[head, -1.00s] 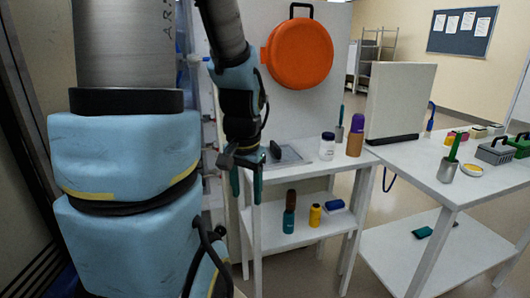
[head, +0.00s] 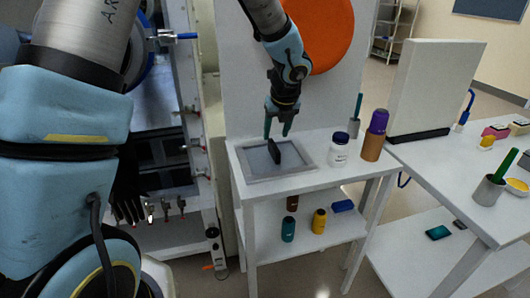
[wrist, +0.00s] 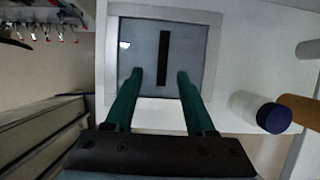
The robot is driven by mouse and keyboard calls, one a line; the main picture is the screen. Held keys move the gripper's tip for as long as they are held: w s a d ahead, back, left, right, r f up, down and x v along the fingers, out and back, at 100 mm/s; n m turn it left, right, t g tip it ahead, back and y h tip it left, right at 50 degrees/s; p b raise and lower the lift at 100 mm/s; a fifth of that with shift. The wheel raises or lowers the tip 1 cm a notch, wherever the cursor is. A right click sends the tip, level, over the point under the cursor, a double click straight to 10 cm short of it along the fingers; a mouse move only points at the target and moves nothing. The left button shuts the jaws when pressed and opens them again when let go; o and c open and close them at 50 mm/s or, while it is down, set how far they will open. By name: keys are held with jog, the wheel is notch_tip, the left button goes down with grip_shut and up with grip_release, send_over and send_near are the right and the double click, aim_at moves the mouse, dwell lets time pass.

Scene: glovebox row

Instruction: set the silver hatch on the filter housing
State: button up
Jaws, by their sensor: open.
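The silver hatch (head: 254,160) lies flat on the white table, a square grey panel with a lighter frame and an upright black bar handle (head: 274,152). In the wrist view the hatch (wrist: 135,70) fills the upper middle, with its handle (wrist: 165,58) upright in the picture. My gripper (head: 277,132) is open and empty, pointing down over the hatch. Its green fingers show in the wrist view (wrist: 159,76), one on each side of the handle's line, apart from it. I cannot tell for sure which structure is the filter housing.
A white jar (head: 339,152) and a brown bottle with purple cap (head: 374,138) stand right of the hatch. A large orange disc (head: 322,35) is on the panel behind. A glovebox front with clamps and a black glove (head: 128,190) is at left. A lower shelf holds small bottles.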

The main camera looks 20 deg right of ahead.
aim_at(274, 145)
jog(key=x, duration=0.4)
jog(key=p+x, duration=0.1)
jog(key=x, duration=0.3)
jog(key=shift+d+f, duration=0.15)
jog(key=shift+d, duration=0.1)
grip_shut()
jog(key=shift+w, duration=0.1)
dwell(1.1)
